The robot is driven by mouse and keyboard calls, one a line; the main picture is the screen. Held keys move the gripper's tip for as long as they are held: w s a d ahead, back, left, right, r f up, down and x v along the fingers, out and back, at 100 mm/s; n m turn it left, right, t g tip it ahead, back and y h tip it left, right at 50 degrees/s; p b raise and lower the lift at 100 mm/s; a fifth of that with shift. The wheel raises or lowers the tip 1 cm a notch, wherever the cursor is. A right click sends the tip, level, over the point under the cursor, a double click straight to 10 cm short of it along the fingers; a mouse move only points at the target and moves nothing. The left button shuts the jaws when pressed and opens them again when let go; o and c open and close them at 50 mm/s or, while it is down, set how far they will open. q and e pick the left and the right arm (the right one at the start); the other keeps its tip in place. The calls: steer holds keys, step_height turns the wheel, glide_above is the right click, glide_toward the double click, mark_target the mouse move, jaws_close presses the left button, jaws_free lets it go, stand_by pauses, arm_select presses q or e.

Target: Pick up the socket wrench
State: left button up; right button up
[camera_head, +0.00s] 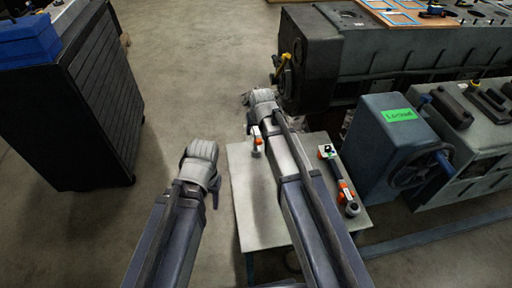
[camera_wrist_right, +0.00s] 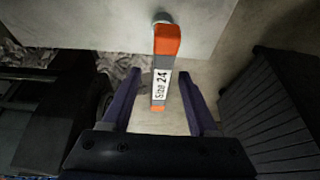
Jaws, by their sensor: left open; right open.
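A tool with an orange grip and a white "Size 24" label (camera_wrist_right: 160,75) lies between the two fingers of my right gripper (camera_wrist_right: 156,82) in the right wrist view. The fingers are apart, with a gap on each side of the grip. In the head view part of this tool (camera_head: 256,141) shows beside my right arm, at the table's left side. My right gripper (camera_head: 260,98) is at the table's far edge. Another tool, a wrench with orange parts and a round dark head (camera_head: 351,207), lies on the table's right side. My left gripper (camera_head: 201,155) is open and empty, left of the table.
The light table (camera_head: 245,215) stands below my right arm. A blue-grey housing with a handwheel (camera_head: 385,150) stands close to its right. A large engine block (camera_head: 400,52) is behind. A dark cabinet (camera_head: 75,100) with a blue box (camera_head: 25,40) stands at left. Floor between is clear.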

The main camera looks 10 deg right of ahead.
steer(key=b+x, duration=0.5)
steer(key=shift+s+f, duration=0.1)
steer(key=shift+f, duration=0.1)
steer(key=shift+r, duration=0.1)
jaws_close()
stand_by(0.4)
stand_by(1.0)
